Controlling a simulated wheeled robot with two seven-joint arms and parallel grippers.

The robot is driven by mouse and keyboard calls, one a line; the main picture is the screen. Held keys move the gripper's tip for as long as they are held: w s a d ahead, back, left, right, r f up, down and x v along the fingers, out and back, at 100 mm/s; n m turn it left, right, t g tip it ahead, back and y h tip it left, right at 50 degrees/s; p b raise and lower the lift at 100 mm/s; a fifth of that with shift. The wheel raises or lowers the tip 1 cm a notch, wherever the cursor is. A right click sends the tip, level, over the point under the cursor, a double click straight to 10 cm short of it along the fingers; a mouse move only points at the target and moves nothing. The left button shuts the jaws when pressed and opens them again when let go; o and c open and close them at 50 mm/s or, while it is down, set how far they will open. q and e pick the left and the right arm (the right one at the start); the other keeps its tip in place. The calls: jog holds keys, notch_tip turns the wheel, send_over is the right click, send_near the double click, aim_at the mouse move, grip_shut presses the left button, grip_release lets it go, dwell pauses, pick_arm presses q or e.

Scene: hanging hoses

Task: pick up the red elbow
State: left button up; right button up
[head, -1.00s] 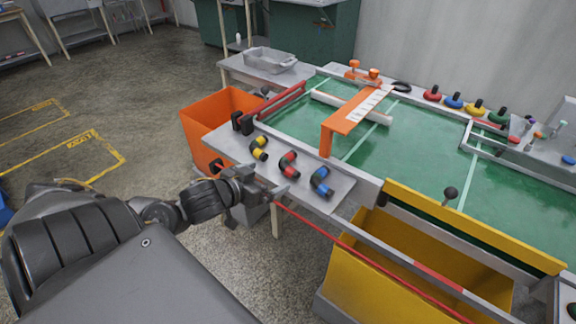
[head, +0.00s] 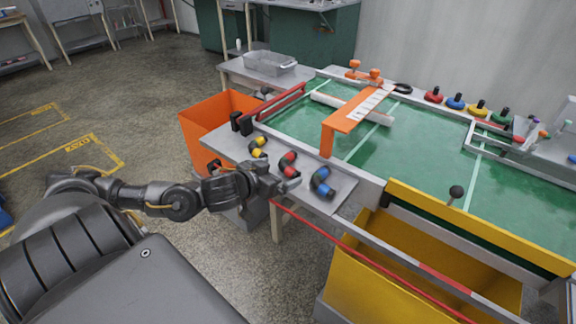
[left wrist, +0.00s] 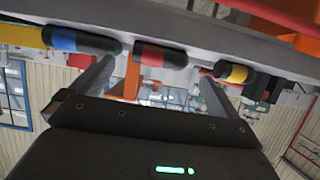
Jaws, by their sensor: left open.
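The red elbow (head: 288,160), a short curved hose piece with black parts, lies on a light grey shelf between a yellow elbow and a blue elbow. My left gripper (head: 284,184) is just in front of it at the shelf's near edge, open. In the left wrist view the red elbow (left wrist: 162,55) shows between the two open fingers (left wrist: 157,72), a little beyond the tips. I see no contact. Part of the elbow's near end is close behind the gripper in the head view. My right gripper is not in view.
The yellow elbow (head: 258,146) and blue elbow (head: 321,183) lie close on either side. The grey shelf (head: 342,197) adjoins a green table (head: 410,158). An orange bin (head: 205,127) stands left, a yellow bin (head: 390,262) right. A red rod (head: 350,247) runs below the shelf.

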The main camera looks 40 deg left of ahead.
aim_at(287, 166)
pick_arm(q)
jog(key=shift+w, duration=0.3)
jog(key=x, duration=0.3)
jog(key=shift+w+a, duration=0.25)
jog(key=shift+w, duration=0.05)
jog(key=shift+w+f, duration=0.3)
jog(key=shift+w, duration=0.15)
jog(key=shift+c, duration=0.8)
jog(key=c, duration=0.9)
jog(key=shift+o, duration=0.2)
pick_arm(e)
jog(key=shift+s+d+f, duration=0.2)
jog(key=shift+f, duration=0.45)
